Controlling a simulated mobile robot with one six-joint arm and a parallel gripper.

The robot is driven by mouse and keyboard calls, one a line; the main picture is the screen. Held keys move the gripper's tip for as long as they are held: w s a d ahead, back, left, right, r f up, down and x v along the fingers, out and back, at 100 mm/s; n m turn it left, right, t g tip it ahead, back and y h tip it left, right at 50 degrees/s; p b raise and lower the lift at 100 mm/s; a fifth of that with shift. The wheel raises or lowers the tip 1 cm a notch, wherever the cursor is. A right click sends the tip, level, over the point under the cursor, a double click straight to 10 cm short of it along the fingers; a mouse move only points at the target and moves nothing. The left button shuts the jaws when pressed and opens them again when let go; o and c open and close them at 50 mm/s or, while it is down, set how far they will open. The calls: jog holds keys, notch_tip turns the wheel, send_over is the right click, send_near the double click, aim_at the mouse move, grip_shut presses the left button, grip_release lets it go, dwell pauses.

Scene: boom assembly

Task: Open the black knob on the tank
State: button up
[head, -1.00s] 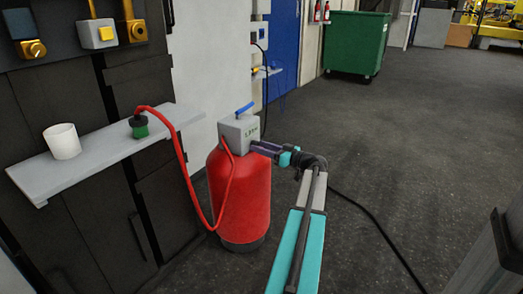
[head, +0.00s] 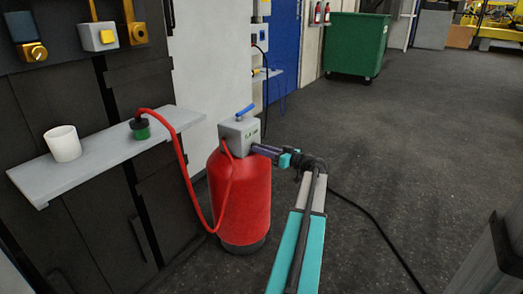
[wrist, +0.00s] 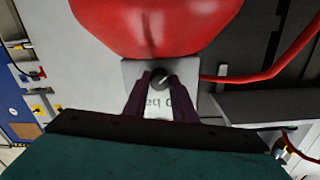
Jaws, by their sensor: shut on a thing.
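The red tank (head: 243,200) stands on the floor beside the wall, with a grey box-shaped head (head: 238,135) and a blue lever on top. In the wrist view the tank (wrist: 155,22) is at the top and its grey head (wrist: 132,68) is in the middle. The black knob (wrist: 161,78) sits on the face of that head. My gripper (wrist: 160,80) has its two dark purple fingers on either side of the knob and is shut on it. In the head view my gripper (head: 258,149) reaches the head's right side; the knob is hidden there.
A red hose (head: 183,170) runs from the tank head to a green-and-black fitting (head: 140,129) on a grey shelf (head: 100,155). A white cup (head: 63,144) stands on the shelf. A black cable lies on the floor at right. The floor right of the tank is mostly clear.

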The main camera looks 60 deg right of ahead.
jog(key=m+p, duration=0.1)
jog(key=m, duration=0.1)
jog(key=m+p, duration=0.2)
jog(key=shift+a+r, duration=0.1)
jog(key=shift+r, duration=0.1)
jog(key=m+p, duration=0.3)
jog(key=m, duration=0.1)
jog(key=shift+m, duration=0.3)
jog(key=m+p, duration=0.4)
jog(key=shift+r, duration=0.1)
jog(key=m+p, duration=0.4)
jog(key=m, duration=0.1)
jog(key=shift+y+p, duration=0.3)
jog(key=shift+p, duration=0.1)
jog(key=m+p, duration=0.4)
jog(key=shift+r, duration=0.1)
jog(key=m+p, duration=0.3)
jog(key=p, duration=0.1)
jog(key=shift+m, duration=0.4)
jog(key=m+p, duration=0.4)
jog(key=shift+d+p, duration=0.2)
jog(key=shift+p, duration=0.1)
jog(key=m+p, duration=0.3)
jog(key=m, duration=0.1)
jog(key=shift+f, duration=0.2)
jog(key=shift+m, duration=0.3)
